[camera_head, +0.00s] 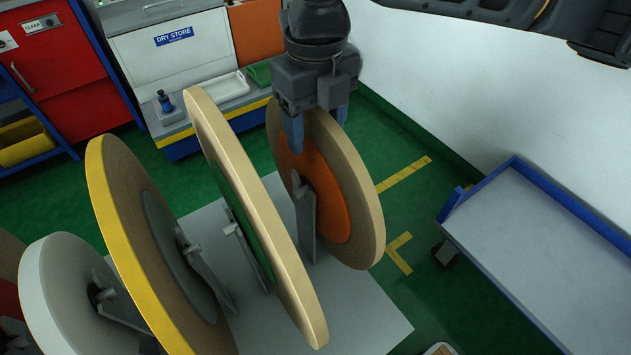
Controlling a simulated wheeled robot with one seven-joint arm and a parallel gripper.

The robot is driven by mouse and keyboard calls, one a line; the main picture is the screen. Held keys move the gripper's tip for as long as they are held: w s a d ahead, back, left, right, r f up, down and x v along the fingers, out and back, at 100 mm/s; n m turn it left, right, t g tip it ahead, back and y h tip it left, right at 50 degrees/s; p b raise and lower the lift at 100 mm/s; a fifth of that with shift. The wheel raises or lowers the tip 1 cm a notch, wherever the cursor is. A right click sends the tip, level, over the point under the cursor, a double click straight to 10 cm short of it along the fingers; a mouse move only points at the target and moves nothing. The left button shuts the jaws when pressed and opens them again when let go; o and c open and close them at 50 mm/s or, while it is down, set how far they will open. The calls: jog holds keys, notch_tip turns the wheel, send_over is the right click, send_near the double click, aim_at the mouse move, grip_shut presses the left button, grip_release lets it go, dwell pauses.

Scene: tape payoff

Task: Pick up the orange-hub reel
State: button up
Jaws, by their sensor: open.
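The orange-hub reel (318,190) is a large tan disc with an orange centre, standing upright on a grey support arm (305,215) at the right end of a row of reels. My gripper (318,138) points down over the top of this reel. Its fingers are open, and in the picture one lies over the left face near the upper edge. The other finger shows only in part behind the rim at the right. I cannot tell whether either finger touches the reel.
A green-hub reel (285,268) stands close at the left, then a yellow-rimmed reel (117,205) and a white reel (62,300). A blue-edged cart (545,255) stands at the right. A dry store cabinet (172,60) is behind. Green floor lies between reel and cart.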

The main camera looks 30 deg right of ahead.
jog(key=shift+c, duration=0.4)
grip_shut()
jog(key=shift+r, duration=0.1)
dwell(0.8)
